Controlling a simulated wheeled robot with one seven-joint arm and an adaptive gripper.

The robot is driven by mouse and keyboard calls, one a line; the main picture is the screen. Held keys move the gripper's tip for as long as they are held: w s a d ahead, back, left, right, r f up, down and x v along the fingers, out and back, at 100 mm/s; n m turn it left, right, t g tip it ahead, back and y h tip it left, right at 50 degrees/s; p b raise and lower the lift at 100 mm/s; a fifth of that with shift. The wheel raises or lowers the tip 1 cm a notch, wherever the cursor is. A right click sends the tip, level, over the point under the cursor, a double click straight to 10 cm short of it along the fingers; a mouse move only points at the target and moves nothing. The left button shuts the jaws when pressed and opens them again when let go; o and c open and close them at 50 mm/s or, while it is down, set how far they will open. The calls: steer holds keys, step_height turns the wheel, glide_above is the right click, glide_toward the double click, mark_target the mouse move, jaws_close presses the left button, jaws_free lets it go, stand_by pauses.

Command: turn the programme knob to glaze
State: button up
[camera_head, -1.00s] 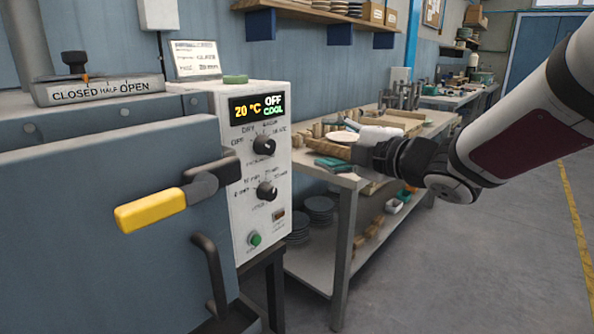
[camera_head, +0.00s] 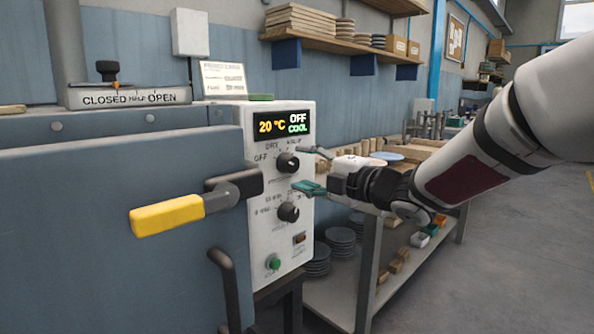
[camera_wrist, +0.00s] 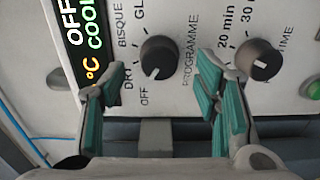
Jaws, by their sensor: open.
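The programme knob (camera_head: 288,163) is the upper black knob on the white control panel (camera_head: 240,140). In the wrist view the programme knob (camera_wrist: 158,57) has its pale mark towards the OFF label; DRY, BISQUE and a partly hidden GL... label run around it. My gripper (camera_head: 312,171) is open and empty at the panel's right side, level with the programme knob. In the wrist view my gripper (camera_wrist: 161,85) has its green-padded fingers on either side of the knob, with no contact visible. The display (camera_head: 284,125) reads 20 °C, OFF, COOL.
The time knob (camera_head: 288,212) sits just below the programme knob, close to one finger in the wrist view. A green button (camera_head: 273,263) is lower down. The yellow door handle (camera_head: 167,215) juts out at left. A workbench (camera_head: 369,270) stands behind my arm.

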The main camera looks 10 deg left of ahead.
mark_target(294, 165)
steer(key=shift+x, duration=1.55)
steer(key=c, duration=1.2)
steer(key=shift+o, duration=0.2)
